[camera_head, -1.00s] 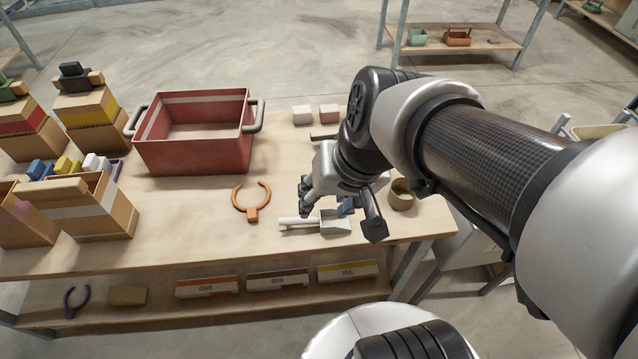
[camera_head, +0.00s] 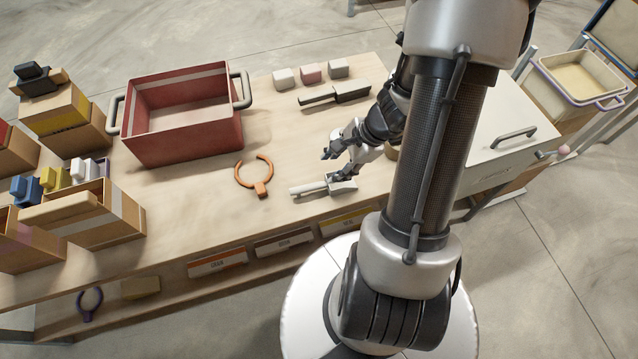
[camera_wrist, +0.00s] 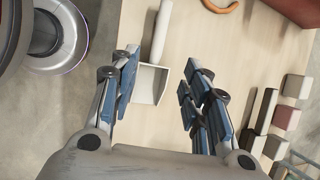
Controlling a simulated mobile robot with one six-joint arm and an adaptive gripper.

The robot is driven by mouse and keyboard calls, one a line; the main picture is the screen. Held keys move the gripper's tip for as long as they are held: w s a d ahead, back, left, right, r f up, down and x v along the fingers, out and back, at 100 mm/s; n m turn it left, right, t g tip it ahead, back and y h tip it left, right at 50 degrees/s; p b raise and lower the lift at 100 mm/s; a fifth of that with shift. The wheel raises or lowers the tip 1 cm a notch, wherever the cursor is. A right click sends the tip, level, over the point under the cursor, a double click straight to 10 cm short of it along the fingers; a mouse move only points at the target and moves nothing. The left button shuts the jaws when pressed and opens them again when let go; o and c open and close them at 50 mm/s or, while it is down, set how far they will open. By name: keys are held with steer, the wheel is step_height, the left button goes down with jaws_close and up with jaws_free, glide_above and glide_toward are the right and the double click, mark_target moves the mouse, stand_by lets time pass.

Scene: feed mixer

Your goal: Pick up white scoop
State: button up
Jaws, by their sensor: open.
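The white scoop (camera_head: 322,187) lies on the wooden table, its handle pointing left in the head view. In the wrist view the scoop (camera_wrist: 151,80) shows its square pan near the left finger and its handle running up the picture. My gripper (camera_head: 335,155) is open and empty. It is above and just behind the pan in the head view. In the wrist view my gripper (camera_wrist: 157,90) has its fingers spread wide, with the pan between them, closer to the left finger. I cannot tell how high the fingers are above it.
An orange ring-shaped tool (camera_head: 255,176) lies left of the scoop. A red bin (camera_head: 185,130) stands behind it. Cardboard boxes (camera_head: 85,215) stand at the left. Bare table lies between.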

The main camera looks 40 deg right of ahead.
steer(key=b, duration=0.3)
glide_above(314, 185)
steer(key=s+d, duration=0.2)
steer(key=f, duration=0.6)
steer(key=shift+w+f, duration=0.2)
steer(key=shift+f, duration=0.15)
steer(key=shift+b+x, duration=1.55)
steer(key=shift+x, duration=1.15)
steer(key=shift+s+a+r, duration=0.1)
steer(key=shift+a, duration=0.1)
jaws_close()
